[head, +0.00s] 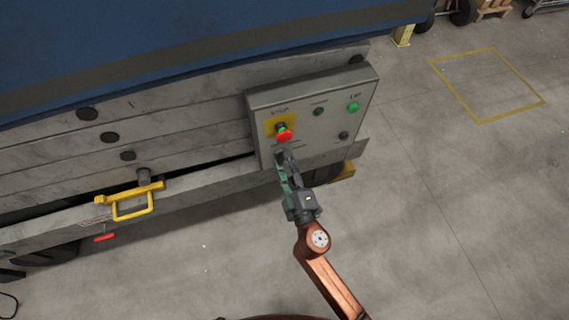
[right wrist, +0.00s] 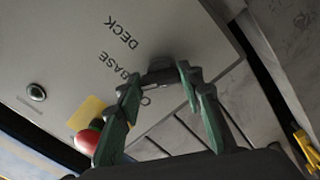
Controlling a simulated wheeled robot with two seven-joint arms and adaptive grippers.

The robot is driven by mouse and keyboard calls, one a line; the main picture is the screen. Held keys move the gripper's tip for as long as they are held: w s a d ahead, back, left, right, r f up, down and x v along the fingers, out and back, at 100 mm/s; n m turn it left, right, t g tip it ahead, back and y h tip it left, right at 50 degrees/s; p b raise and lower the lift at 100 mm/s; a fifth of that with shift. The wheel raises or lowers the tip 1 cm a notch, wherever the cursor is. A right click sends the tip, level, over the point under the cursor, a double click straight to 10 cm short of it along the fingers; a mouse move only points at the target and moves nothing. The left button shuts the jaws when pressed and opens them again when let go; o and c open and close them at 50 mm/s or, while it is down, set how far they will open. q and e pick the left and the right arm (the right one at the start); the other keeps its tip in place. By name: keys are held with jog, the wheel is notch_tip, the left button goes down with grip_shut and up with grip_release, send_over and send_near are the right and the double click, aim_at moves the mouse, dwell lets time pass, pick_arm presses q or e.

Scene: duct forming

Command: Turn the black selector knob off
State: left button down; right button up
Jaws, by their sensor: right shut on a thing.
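The black selector knob (right wrist: 160,74) sits on the face of a grey control panel (head: 300,105), low and left, below the red stop button (head: 283,134). In the wrist view the printed words BASE and DECK and a round mark lie around it. My right gripper (head: 284,158) is at the knob, its green-sided fingers on either side of it; in the wrist view the gripper (right wrist: 161,82) is shut on the knob. In the head view the fingers mostly hide the knob, and its pointing direction is unclear. My left gripper is out of view.
The panel also bears a lit green button (head: 354,107), a dark green button (head: 318,111) and a small black control (head: 344,135). A yellow handle (head: 131,204) projects from the machine at left.

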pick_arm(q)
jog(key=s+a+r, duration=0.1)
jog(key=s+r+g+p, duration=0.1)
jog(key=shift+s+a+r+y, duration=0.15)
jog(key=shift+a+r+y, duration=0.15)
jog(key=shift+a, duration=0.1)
pick_arm(e)
jog(key=n, duration=0.5)
jog(key=shift+a+n, duration=0.1)
jog(key=shift+n, duration=0.3)
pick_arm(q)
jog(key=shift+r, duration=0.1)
pick_arm(e)
jog(key=o, duration=1.2)
jog(key=shift+c, duration=0.2)
jog(key=v, duration=1.2)
